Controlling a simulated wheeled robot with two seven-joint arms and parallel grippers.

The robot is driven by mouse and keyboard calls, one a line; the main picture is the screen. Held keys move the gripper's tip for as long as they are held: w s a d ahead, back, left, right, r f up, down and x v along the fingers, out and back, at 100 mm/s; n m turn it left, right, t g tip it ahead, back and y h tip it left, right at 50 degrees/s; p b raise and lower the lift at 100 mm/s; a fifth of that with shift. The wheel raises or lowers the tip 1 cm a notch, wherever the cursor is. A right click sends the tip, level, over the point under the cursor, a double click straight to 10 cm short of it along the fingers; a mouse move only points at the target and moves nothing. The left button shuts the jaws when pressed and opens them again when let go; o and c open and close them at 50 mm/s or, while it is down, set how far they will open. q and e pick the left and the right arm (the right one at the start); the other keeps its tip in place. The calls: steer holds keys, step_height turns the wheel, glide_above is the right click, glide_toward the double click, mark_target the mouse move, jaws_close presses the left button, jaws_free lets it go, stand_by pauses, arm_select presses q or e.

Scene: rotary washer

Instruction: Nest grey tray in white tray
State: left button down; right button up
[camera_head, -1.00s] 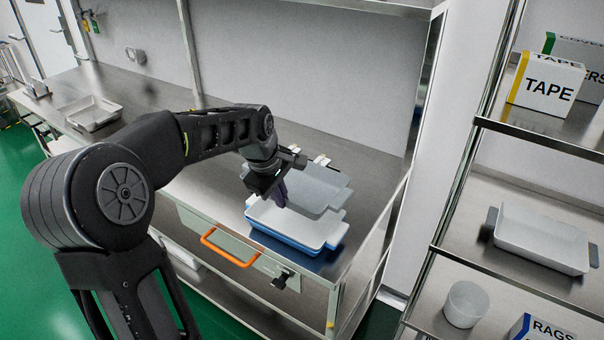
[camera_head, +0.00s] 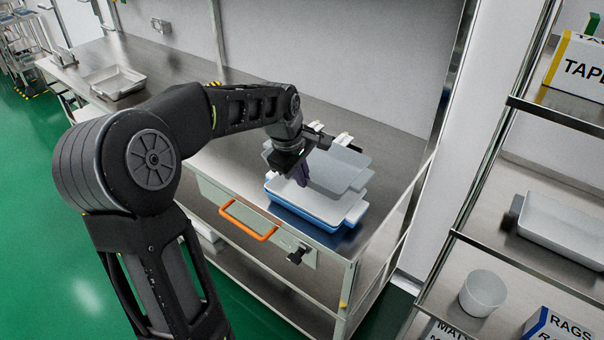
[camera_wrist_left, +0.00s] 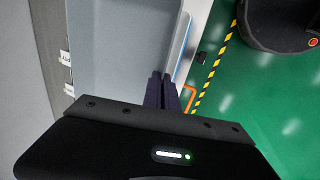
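The grey tray (camera_head: 338,172) hangs above the white tray (camera_head: 318,207) at the right end of the steel bench, roughly level and offset towards the back. My left gripper (camera_head: 302,178) is shut on the grey tray's near-left edge, fingers pointing down. In the left wrist view the dark purple fingers (camera_wrist_left: 162,92) are close together at the edge of the grey tray (camera_wrist_left: 112,50). The white tray sits on a blue tray (camera_head: 292,214). Whether the grey tray touches the white one is unclear. My right gripper is out of view.
A drawer with an orange handle (camera_head: 248,222) is under the bench. Another tray (camera_head: 115,80) stands at the bench's far left. The rack at right holds a light tray (camera_head: 565,228), a white cup (camera_head: 483,292) and boxes. The bench between the trays is mostly clear.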

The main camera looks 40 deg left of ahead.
mark_target(302, 212)
arm_select(q)
step_height(302, 212, down, 4)
steer(key=shift+r+b, duration=0.1)
steer(key=shift+b, duration=0.95)
step_height(302, 212, down, 4)
steer(key=b, duration=0.3)
steer(key=shift+b, duration=0.4)
steer(key=shift+s+f, duration=0.1)
steer(key=shift+f, duration=0.1)
steer(key=c, duration=1.6)
jaws_free()
steer(key=shift+d+f, duration=0.1)
steer(key=shift+s, duration=0.1)
steer(key=v, duration=0.8)
steer(key=shift+w+b, duration=0.25)
steer(key=shift+b, duration=0.1)
